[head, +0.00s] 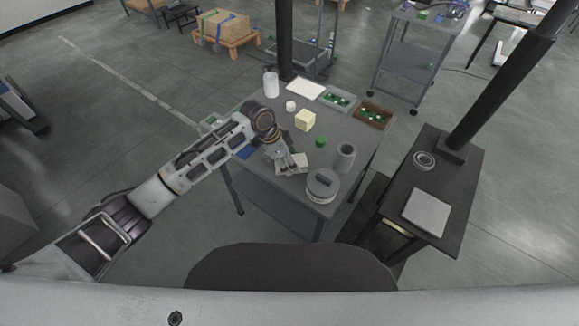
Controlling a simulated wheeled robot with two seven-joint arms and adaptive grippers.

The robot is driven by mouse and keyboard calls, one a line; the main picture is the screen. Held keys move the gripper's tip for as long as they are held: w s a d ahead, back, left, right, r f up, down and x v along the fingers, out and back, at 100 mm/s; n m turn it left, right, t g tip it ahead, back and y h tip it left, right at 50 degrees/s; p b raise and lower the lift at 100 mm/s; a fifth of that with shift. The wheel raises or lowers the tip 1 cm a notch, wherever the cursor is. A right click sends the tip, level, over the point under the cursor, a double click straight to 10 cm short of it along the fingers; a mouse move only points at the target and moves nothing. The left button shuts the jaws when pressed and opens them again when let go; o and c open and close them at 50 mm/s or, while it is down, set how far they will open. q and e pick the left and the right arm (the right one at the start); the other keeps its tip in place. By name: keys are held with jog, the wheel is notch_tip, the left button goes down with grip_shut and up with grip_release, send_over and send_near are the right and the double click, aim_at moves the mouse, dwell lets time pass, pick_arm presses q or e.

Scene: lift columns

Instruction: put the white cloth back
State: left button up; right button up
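My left gripper (288,168) points down over the front part of the grey table (338,128). A small pale folded piece (300,160), possibly the white cloth, lies right beside its fingers; I cannot tell whether they hold it. A flat white sheet (305,89) lies at the back of the same table; I cannot tell whether it is cloth. The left fingers are too small to show whether they are open or shut. My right gripper is not in view.
On the table stand a white cylinder (271,83), a pale yellow block (305,120), a green item (320,141), a grey cup (345,156), a round lidded container (322,185), a grey tray (351,100) and a brown tray (374,117). A dark side table (455,190) stands right.

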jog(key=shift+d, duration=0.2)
pick_arm(q)
jog(key=shift+f, duration=2.1)
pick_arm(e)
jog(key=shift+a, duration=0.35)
